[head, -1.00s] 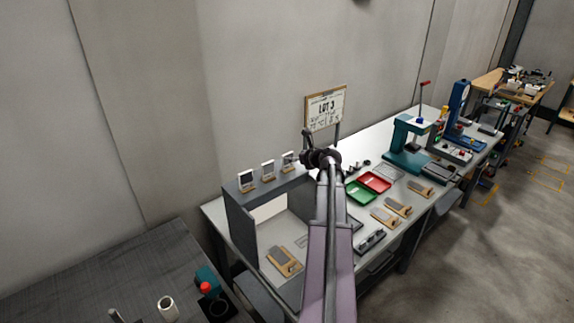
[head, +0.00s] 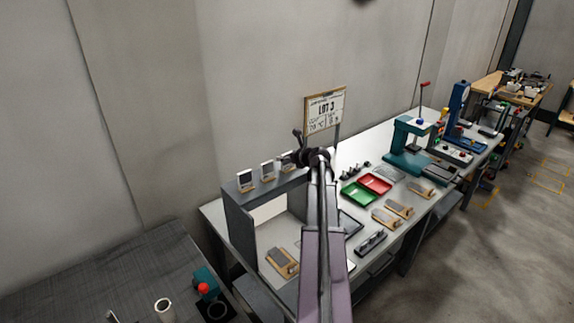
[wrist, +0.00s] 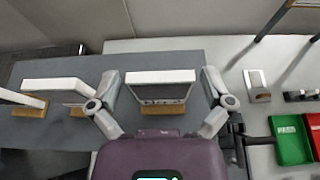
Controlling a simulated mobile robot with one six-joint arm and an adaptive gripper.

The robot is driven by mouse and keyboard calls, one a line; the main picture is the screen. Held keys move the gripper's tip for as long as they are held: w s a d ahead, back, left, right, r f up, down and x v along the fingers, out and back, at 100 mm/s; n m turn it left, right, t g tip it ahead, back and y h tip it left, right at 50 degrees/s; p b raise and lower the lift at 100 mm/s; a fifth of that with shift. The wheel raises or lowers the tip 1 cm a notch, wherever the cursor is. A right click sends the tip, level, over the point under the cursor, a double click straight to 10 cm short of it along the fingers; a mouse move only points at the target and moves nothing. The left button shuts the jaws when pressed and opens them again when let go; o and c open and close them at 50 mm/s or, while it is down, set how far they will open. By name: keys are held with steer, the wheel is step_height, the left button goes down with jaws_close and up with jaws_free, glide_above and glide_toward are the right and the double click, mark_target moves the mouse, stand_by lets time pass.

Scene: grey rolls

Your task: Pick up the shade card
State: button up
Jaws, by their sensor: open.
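Three small cards in wooden stands are in a row on top of the grey booth (head: 238,215). I take these for shade cards; I cannot tell them apart by marking. The left card (head: 245,180) and middle card (head: 267,171) stand clear. The right card (head: 287,161) is beside my gripper (head: 313,157), which my arm partly hides. In the wrist view, my gripper (wrist: 160,82) is open, with one finger on each side of an upright white-edged card (wrist: 160,76) in a wooden base (wrist: 161,108). I cannot tell whether the fingers touch it.
Another white-edged card (wrist: 65,85) stands close left of the fingers. A LOT 3 sign (head: 325,108) rises behind. Green (head: 358,194) and red (head: 375,183) trays and several wood-based samples lie on the bench to the right. A teal press (head: 405,145) stands farther along.

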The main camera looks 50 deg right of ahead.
steer(key=c, duration=0.9)
steer(key=shift+r, duration=0.1)
step_height(320, 180, up, 3)
steer(key=p, duration=0.3)
steer(key=shift+r+p, duration=0.15)
steer(key=shift+p, duration=0.15)
steer(key=shift+s+a+r+p, duration=0.25)
steer(key=shift+s+a, duration=0.4)
steer(key=shift+s, duration=1.95)
steer(key=shift+s+a+r+p, duration=0.25)
steer(key=shift+s+a, duration=0.45)
steer(key=shift+s, duration=1.85)
steer(key=shift+s+a+r+p, duration=0.25)
steer(key=shift+s+a, duration=0.4)
steer(key=shift+s, duration=1.95)
